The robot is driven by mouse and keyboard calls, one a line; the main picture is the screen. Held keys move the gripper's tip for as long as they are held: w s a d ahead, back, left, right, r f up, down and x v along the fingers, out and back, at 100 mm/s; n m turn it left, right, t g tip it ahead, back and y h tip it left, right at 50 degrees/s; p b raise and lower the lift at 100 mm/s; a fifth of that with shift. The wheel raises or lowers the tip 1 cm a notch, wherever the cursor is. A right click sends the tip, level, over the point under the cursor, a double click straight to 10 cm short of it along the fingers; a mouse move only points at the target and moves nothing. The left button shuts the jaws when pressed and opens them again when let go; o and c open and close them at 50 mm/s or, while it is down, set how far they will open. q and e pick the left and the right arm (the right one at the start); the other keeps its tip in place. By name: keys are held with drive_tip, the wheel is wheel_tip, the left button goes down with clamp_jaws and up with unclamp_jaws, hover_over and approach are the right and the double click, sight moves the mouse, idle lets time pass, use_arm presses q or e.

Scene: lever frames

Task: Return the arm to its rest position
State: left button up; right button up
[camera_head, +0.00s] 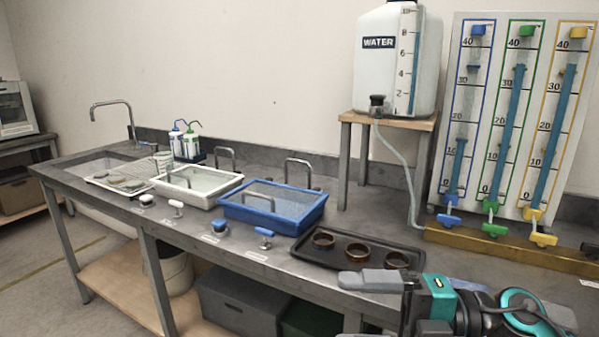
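My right gripper (345,308) comes in at the lower right, in front of the bench's front edge. Its two grey fingers are spread apart with nothing seen between them; the lower finger is partly cut off by the bottom of the picture. The teal and black wrist of my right arm (438,302) shows behind the fingers. The upper finger overlaps the view of the black tray's (342,263) front edge; whether they touch cannot be told. My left gripper and arm are out of view.
The grey bench (375,217) holds a blue basin (272,222), a white basin (197,194), small valves along its front edge, and brown rings (360,253) on the tray. A water tank (396,75) on a stand and a gauge board (512,120) stand behind. Floor at left is clear.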

drive_tip(key=w+d+f+m+t+h+p, duration=0.1)
drive_tip(key=w+d+f+m+t+h, duration=0.25)
drive_tip(key=m+t, duration=0.6)
drive_tip(key=d+f+m+t+h, duration=0.3)
drive_tip(key=f+m+t+h, duration=0.3)
drive_tip(key=m, duration=0.6)
drive_tip(key=s+d+f+m+g+h, duration=0.1)
drive_tip(key=s+f+m+g+h, duration=0.2)
drive_tip(key=s+f, duration=0.3)
drive_tip(key=s+d+f+m+g+h, duration=0.2)
drive_tip(key=s+f+m, duration=0.3)
drive_tip(key=f, duration=0.9)
drive_tip(key=shift+s+f+m+g+h+p, duration=0.15)
drive_tip(key=shift+s+m+g+h+p, duration=0.3)
drive_tip(key=shift+g+h, duration=0.3)
drive_tip(key=shift+d, duration=0.1)
